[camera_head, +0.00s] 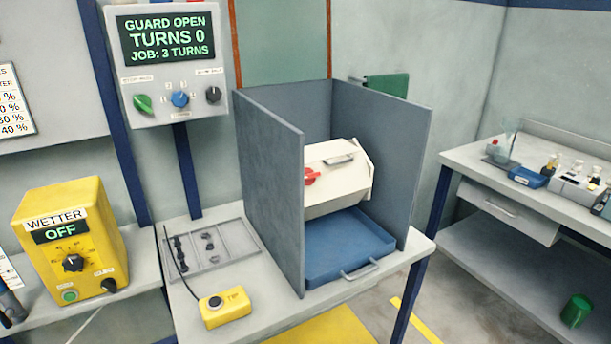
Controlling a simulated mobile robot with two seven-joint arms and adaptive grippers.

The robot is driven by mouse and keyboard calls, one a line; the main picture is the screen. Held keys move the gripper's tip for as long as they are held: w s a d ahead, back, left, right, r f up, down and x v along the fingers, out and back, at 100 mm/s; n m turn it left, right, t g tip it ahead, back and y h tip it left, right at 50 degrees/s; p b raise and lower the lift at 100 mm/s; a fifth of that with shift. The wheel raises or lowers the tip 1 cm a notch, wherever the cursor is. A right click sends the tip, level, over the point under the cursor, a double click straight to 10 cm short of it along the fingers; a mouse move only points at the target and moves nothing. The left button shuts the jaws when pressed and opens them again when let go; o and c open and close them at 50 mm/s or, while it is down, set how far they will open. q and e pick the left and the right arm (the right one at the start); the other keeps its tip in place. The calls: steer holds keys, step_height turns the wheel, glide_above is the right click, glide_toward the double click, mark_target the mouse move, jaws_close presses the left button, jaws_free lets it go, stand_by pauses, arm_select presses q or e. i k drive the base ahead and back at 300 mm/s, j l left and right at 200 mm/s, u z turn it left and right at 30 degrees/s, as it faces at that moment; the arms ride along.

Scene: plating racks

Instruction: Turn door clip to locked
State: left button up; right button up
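A white barrel-like drum (335,196) sits between grey guard panels, above a blue tray. A small red clip (311,176) is on the drum's left front side; it looks like the door clip, but its markings are too small to read. A grey handle (339,160) lies on the drum's upper face. The control panel display (168,37) reads "GUARD OPEN, TURNS 0, JOB: 3 TURNS". Neither of my grippers shows in the head view.
Tall grey panels (271,185) flank the drum; the front is open. The blue tray (350,246) has a front handle. A yellow TIP box (224,307) and a rack of dark parts (208,246) are left. The yellow WETTER box (72,240) reads OFF. A side bench (500,165) stands right.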

mark_target(311, 176)
steer(key=i+l+u, duration=0.1)
steer(key=u, duration=0.3)
steer(key=i+l+u, duration=0.1)
steer(key=l+u, duration=0.45)
steer(key=u, duration=0.3)
steer(key=l+u, duration=0.55)
steer(key=u, duration=0.25)
